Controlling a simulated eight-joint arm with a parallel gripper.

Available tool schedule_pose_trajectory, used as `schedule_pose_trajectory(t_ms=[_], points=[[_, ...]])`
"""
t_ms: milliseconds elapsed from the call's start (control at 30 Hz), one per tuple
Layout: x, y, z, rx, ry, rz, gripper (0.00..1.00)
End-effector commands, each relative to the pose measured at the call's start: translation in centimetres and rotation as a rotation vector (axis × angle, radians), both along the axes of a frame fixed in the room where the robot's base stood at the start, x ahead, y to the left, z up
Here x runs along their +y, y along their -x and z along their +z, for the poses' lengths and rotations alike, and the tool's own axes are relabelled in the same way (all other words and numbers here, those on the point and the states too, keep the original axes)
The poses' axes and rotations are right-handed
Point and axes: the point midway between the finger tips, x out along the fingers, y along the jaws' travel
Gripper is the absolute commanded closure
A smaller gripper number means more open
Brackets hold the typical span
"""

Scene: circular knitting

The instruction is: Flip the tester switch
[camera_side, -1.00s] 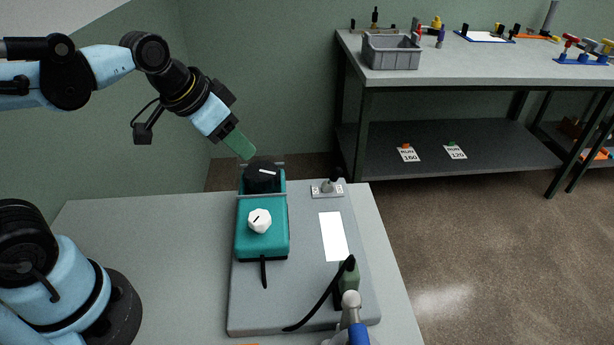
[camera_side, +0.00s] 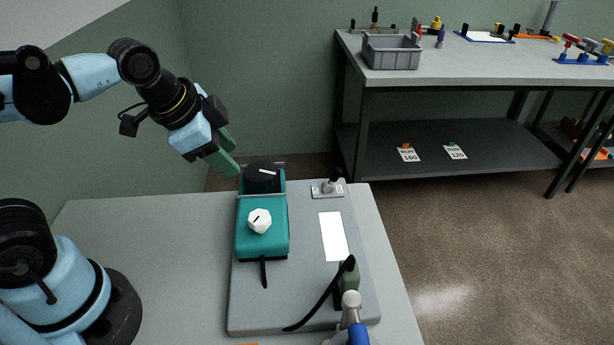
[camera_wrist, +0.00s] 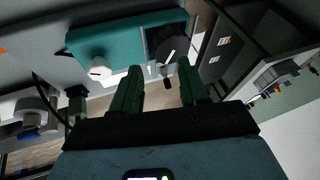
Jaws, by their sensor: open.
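A small toggle switch (camera_side: 331,183) stands on a light plate right of the black knob; which control is the tester switch is not labelled legibly. My gripper (camera_side: 234,157) is open and empty, above and left of the black knob. In the wrist view, the black knob (camera_wrist: 166,42) lies beyond my spread green fingers (camera_wrist: 160,66), and the toggle (camera_wrist: 167,76) shows dimly between them.
A white sheet (camera_side: 333,237) lies on the grey board (camera_side: 300,300). A black cable (camera_side: 321,301) and a green block (camera_side: 349,277) are at its near right. The table is clear left of the board. A workbench with a grey bin (camera_side: 391,52) stands behind.

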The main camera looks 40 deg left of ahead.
Motion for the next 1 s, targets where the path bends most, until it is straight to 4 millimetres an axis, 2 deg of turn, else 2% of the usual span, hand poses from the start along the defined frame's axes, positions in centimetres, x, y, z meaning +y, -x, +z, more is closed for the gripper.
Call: schedule_pose_trajectory(t_ms=[1000], points=[[-5.0,0.5,3.2,0.175,-0.414,-1.2,0.56]])
